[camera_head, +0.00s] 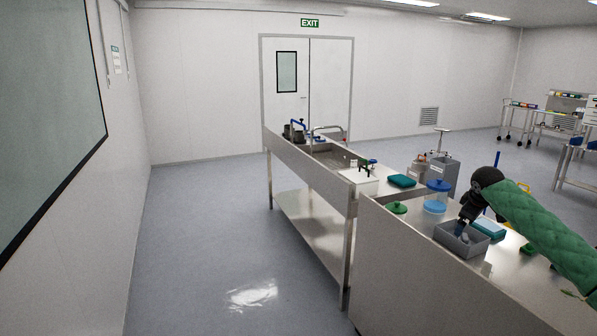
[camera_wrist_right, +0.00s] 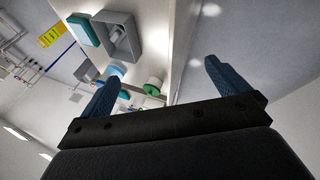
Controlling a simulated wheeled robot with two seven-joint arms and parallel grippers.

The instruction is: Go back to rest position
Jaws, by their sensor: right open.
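My right arm, in a green quilted sleeve, comes in from the right in the head view. Its black right gripper (camera_head: 470,210) is above or near a grey open bin (camera_head: 446,238) on the steel bench. In the right wrist view the right gripper (camera_wrist_right: 160,73) has its two blue fingers wide apart, with nothing between them. The grey bin (camera_wrist_right: 136,42) shows there beyond the fingers, with a pale object inside. Its exact distance from the gripper cannot be told. My left gripper is not in view.
A clear vessel with a blue lid (camera_head: 437,188), a green round lid (camera_head: 396,207) and teal boxes (camera_head: 402,181) stand on the bench. A sink (camera_head: 335,158) lies farther back. The floor left of the benches is clear. Carts (camera_head: 520,115) stand at the far right.

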